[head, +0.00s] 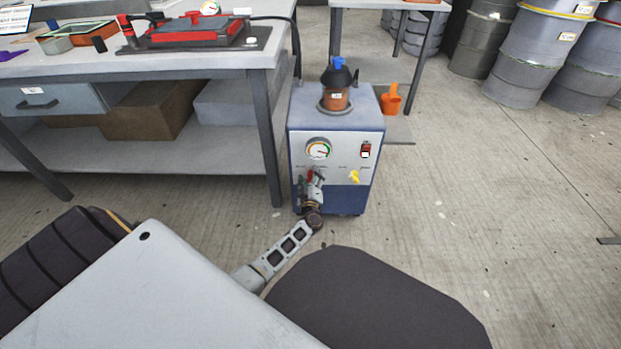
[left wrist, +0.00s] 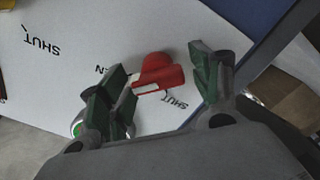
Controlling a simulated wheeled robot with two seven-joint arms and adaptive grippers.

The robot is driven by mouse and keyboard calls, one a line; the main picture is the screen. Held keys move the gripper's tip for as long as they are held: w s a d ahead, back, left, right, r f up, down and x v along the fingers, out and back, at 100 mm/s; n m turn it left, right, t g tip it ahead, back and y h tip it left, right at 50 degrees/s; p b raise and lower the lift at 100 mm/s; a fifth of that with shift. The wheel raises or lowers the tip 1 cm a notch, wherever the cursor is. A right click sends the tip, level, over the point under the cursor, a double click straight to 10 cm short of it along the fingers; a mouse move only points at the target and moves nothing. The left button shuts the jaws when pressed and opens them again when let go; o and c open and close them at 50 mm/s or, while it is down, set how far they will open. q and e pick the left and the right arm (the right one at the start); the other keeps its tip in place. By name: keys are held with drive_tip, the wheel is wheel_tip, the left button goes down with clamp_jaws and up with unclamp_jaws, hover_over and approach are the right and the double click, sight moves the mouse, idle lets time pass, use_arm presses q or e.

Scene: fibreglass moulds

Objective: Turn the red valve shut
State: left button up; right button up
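The red valve (head: 309,174) is on the front panel of the blue and grey pump cabinet (head: 370,118), at the lower left below the gauge. In the left wrist view the red valve handle (left wrist: 158,72) lies between the green-padded fingers of my left gripper (left wrist: 165,80). The fingers are open around it. The left finger is close to the handle, and I cannot tell if it touches; a gap shows at the right finger. In the head view my left gripper (head: 314,186) covers part of the valve. My right gripper is not in view.
A yellow valve (head: 354,176) and a red switch (head: 366,149) sit right of the gauge (head: 318,149). A workbench (head: 215,63) stands left of the cabinet. An orange container (head: 391,100) stands behind it at right.

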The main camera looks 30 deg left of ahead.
use_arm(q)
drive_tip(key=c, duration=0.9)
